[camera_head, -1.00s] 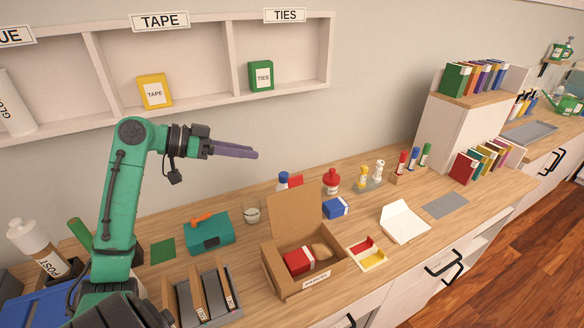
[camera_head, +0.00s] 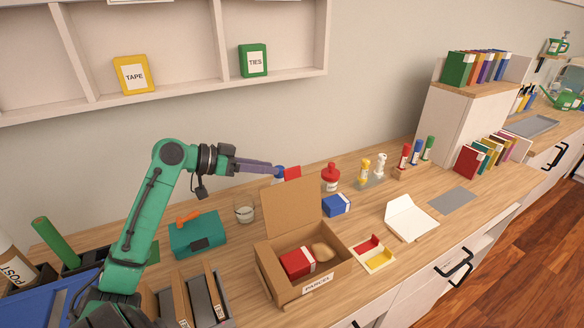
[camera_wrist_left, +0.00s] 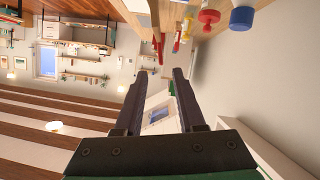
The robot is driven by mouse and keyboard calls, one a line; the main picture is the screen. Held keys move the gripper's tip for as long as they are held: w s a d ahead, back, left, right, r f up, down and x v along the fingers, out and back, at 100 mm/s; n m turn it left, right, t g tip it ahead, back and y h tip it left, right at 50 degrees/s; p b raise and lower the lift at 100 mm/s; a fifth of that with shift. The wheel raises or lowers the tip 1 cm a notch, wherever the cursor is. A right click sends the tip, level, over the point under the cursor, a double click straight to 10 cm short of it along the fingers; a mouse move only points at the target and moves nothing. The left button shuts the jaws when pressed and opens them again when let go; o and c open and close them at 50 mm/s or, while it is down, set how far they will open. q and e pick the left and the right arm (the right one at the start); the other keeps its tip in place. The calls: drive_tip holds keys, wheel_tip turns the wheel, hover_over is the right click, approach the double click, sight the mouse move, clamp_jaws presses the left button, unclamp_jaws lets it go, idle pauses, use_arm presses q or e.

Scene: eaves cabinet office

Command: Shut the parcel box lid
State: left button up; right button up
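The parcel box (camera_head: 274,272) is an open brown cardboard box with a PARCEL label on its front, standing on the worktop in the head view. Its lid (camera_head: 291,207) stands up at the back edge, tilted slightly backward. A red box and a tan item lie inside. My right gripper is not in view.
A blue box (camera_head: 336,205) and a red bottle (camera_head: 330,178) stand behind the parcel box. A teal case (camera_head: 196,235) and a glass jar (camera_head: 244,212) are to its left. A red and yellow tray (camera_head: 374,256) sits close on its right.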

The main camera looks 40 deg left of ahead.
sight(292, 168)
use_arm(q)
drive_tip(key=p+x, duration=0.2)
drive_tip(key=x, duration=0.5)
drive_tip(key=shift+w, duration=0.35)
drive_tip(key=shift+w+d+f, duration=0.2)
drive_tip(key=shift+f, duration=0.05)
clamp_jaws()
idle(0.6)
